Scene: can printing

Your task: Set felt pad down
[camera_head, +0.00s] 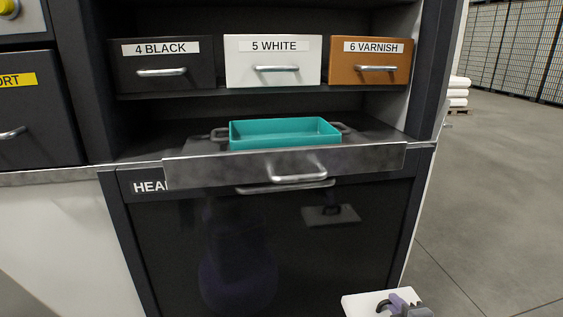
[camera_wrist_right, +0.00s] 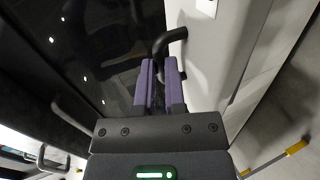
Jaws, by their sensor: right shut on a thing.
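The felt pad (camera_head: 358,303) is a white slab with a dark handle, at the bottom right of the head view, low in front of the cabinet. My right gripper (camera_head: 395,303) is shut on its dark handle. In the right wrist view, the purple fingers of my right gripper (camera_wrist_right: 160,85) close on the black curved handle (camera_wrist_right: 172,38). I cannot tell how much of the pad shows there. My left gripper is not in view.
A metal drawer (camera_head: 380,158) stands pulled out, with a teal tray (camera_head: 285,141) on it. Above are black (camera_head: 160,78), white (camera_head: 270,75) and brown (camera_head: 377,75) labelled drawers. A dark glossy door (camera_head: 270,240) lies below. Open floor (camera_head: 490,200) is at the right.

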